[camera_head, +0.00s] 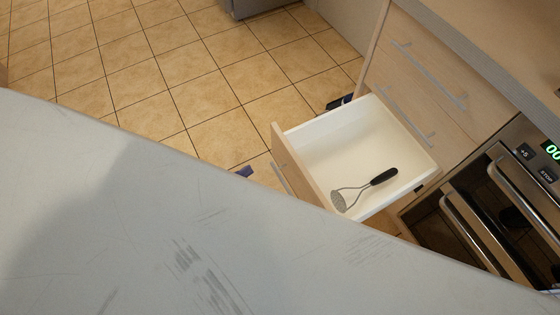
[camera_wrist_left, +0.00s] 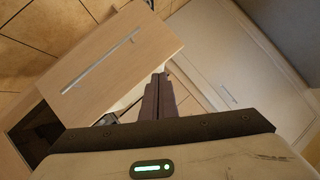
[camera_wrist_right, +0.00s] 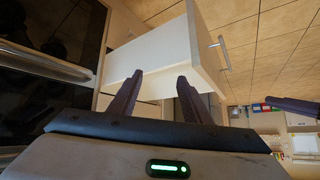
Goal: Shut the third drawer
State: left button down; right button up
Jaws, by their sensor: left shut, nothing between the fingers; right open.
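The third drawer (camera_head: 340,140) is pulled out from the cabinet. It has a white inside and a pale wood front with a bar handle. A masher (camera_head: 372,184) with a black handle lies in it. In the left wrist view the drawer front (camera_wrist_left: 130,50) is close, with my shut, empty left gripper (camera_wrist_left: 160,85) before its edge. In the head view only a small dark tip of my left gripper (camera_head: 244,171) shows, outside the drawer front. My right gripper (camera_wrist_right: 158,85) is open and empty near the drawer's white side (camera_wrist_right: 150,60); it is hidden in the head view.
Two closed drawers (camera_head: 440,95) sit above the open one under the countertop (camera_head: 490,50). The oven (camera_head: 490,205) stands to the right. A dark object (camera_head: 340,102) shows beyond the drawer's far side. Tiled floor (camera_head: 190,85) lies clear at upper left. My pale body part covers the lower left.

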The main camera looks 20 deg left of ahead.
pick_arm(q)
jog(key=w+a+f+m+t+h+b, duration=0.2)
jog(key=a+f+m+h+b, duration=0.4)
jog(key=m+b, duration=0.5)
jog(key=m+h+b, duration=0.1)
jog(key=m+b, duration=0.1)
jog(key=m, duration=0.2)
send_near(284, 147)
jog(key=shift+g, duration=0.3)
jog(key=x, duration=0.5)
jog(key=shift+w+d+r, duration=0.15)
jog(key=shift+w+r, duration=0.1)
jog(key=shift+r, duration=0.05)
jog(key=shift+w+d, duration=0.15)
jog(key=shift+w, duration=0.05)
jog(key=shift+w+d, duration=0.15)
pick_arm(e)
notch_tip(284, 147, down, 10)
jog(key=w+a, duration=0.1)
jog(key=shift+a+f+y, duration=0.15)
jog(key=shift+a+y, duration=0.15)
jog(key=shift+a, duration=0.1)
